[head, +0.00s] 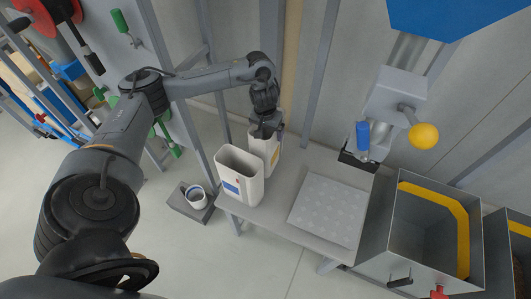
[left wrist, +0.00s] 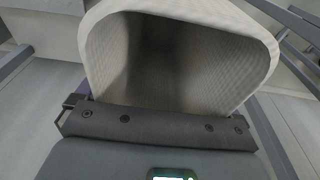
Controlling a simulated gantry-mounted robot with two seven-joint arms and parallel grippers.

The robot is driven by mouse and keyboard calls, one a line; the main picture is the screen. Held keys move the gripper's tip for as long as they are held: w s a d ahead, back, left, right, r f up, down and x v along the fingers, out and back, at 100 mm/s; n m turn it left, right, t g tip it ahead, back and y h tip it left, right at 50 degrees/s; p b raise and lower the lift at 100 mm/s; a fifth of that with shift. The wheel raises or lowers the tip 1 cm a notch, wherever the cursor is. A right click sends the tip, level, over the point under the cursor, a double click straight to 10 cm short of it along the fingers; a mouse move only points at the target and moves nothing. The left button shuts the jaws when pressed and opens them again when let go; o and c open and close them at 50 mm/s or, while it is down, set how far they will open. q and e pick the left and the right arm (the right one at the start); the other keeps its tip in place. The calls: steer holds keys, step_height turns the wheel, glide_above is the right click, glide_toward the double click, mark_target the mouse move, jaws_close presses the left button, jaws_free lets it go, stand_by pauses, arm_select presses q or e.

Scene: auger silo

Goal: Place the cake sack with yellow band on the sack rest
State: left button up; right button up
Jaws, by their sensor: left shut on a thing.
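A cream open-topped sack (head: 265,148) with a yellow mark on its side stands on the grey bench, toward the wall. My left gripper (head: 266,130) is at its top edge, shut on it. In the left wrist view the open mouth of this sack (left wrist: 180,60) fills the upper middle, its near wall at the dark gripper bar (left wrist: 150,125); the inside looks empty and shadowed. A pale dimpled panel (head: 330,209) lies on the bench, possibly the sack rest. My right gripper is not in view.
A spout unit (head: 397,97) with a blue lever (head: 363,136) and yellow knob (head: 423,135) hangs above the bench's right end. An open grey bin (head: 408,240) stands right. A mug (head: 195,197) sits on a low grey block at left. Wall posts rise behind.

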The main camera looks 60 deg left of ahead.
arm_select(q)
step_height(320, 180, down, 6)
steer(key=shift+r+b, duration=0.2)
steer(key=shift+b, duration=0.9)
steer(key=shift+f, duration=0.1)
steer(key=o, duration=1)
step_height(320, 180, up, 12)
steer(key=s+d+p, duration=0.1)
steer(key=p, duration=0.6)
steer(key=shift+s+p, duration=0.2)
steer(key=shift+p, duration=0.2)
